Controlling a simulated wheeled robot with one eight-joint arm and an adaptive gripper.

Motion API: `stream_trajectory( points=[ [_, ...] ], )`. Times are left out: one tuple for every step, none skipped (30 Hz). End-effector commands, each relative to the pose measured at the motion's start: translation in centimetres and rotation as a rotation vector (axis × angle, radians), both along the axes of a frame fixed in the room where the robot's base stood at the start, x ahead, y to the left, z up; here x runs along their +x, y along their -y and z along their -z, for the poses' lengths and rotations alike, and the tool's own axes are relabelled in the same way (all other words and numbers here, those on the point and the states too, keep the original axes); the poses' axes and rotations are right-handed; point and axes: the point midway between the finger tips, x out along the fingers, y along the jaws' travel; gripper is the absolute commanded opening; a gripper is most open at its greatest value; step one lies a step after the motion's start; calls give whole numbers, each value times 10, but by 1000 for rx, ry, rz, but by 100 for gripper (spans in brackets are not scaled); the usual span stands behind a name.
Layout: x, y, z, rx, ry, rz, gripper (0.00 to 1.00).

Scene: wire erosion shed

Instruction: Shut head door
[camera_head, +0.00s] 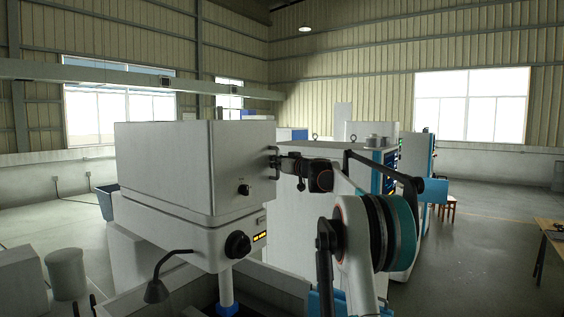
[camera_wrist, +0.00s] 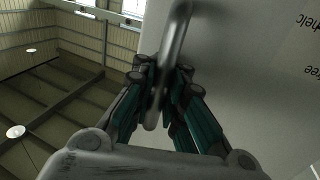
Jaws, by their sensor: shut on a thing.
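The machine head is a pale box (camera_head: 160,165) on the left in the head view. Its right-hand face, which looks like the door (camera_head: 238,160), carries a small black knob (camera_head: 244,190). A dark bar handle (camera_head: 274,150) stands at that face's right edge. My gripper (camera_head: 281,163) reaches it from the right and is shut on it. In the wrist view the handle (camera_wrist: 176,40) passes between the teal-and-black fingers of my gripper (camera_wrist: 161,88), beside a pale panel (camera_wrist: 250,70) with inverted lettering. I cannot tell how far the door stands open.
A black dial (camera_head: 238,245) sits on the lower head. A bent lamp (camera_head: 157,290) stands in front of it. Pale and blue machines (camera_head: 390,175) stand behind my arm. A wooden table (camera_head: 550,228) is at far right; open floor lies before it.

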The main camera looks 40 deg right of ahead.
Motion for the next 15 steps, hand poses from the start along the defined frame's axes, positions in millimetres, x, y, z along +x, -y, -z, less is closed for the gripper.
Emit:
stream_trajectory(
  points=[
    [6,1,0,1,-1,3,0],
    [8,1,0,1,-1,3,0],
    [12,0,1,1,-1,3,0],
    [14,0,1,1,-1,3,0],
    [16,0,1,1,-1,3,0],
    [19,-1,1,1,-1,3,0],
    [20,-1,1,1,-1,3,0],
    [22,-1,1,1,-1,3,0],
    [24,-2,1,1,-1,3,0],
    [25,-2,1,1,-1,3,0],
    [25,-2,1,1,-1,3,0],
    [26,-2,1,1,-1,3,0],
    [27,-2,1,1,-1,3,0],
    [27,-2,1,1,-1,3,0],
    [28,-2,1,1,-1,3,0]
  ],
)
